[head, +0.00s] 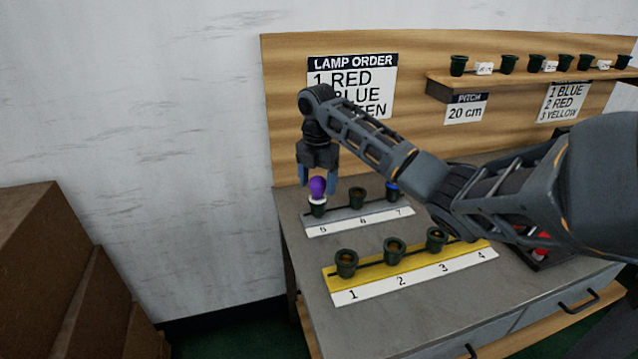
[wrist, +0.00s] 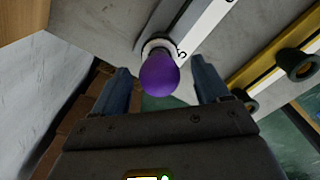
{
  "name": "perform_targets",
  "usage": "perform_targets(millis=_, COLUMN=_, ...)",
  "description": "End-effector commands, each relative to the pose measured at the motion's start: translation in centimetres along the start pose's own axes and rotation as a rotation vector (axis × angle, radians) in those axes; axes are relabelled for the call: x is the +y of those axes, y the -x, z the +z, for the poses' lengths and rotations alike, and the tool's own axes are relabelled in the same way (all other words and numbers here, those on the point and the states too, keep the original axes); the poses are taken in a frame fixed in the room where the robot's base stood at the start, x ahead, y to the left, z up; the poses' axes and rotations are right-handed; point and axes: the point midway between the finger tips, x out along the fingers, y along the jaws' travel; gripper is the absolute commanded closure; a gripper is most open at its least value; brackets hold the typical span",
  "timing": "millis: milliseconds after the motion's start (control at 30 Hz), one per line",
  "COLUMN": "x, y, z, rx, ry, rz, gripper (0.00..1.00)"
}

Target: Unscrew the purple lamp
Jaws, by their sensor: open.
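The purple lamp (head: 318,186) stands upright in the socket above label 5 on the grey strip. A white collar shows below its bulb. My gripper (head: 318,182) points down over the lamp, with one finger on each side of it in the head view. In the wrist view the purple lamp (wrist: 160,75) shows centred between the two spread fingers of my gripper (wrist: 160,90). A gap shows on both sides of the bulb. The gripper is open and holds nothing.
Socket 6 (head: 357,197) looks empty, and a blue lamp (head: 392,188) sits in socket 7. The yellow strip (head: 335,284) in front carries several sockets. A red object (head: 543,242) lies at the right, partly behind my arm. The wooden back panel (head: 285,110) stands close behind.

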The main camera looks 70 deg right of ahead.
Motion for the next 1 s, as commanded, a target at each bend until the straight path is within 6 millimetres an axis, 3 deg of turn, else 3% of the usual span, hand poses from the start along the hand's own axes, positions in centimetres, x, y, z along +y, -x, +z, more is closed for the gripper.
perform_targets(millis=200, x=0.0, y=0.08, z=0.0, rx=0.0, ry=-0.126, rz=-0.001, gripper=0.25)
perform_targets(millis=800, x=0.02, y=-0.01, z=-0.01, rx=0.0, ry=-0.121, rz=0.0, gripper=0.25)
perform_targets(millis=1000, x=0.02, y=0.0, z=0.0, rx=0.0, ry=-0.121, rz=0.0, gripper=0.44)
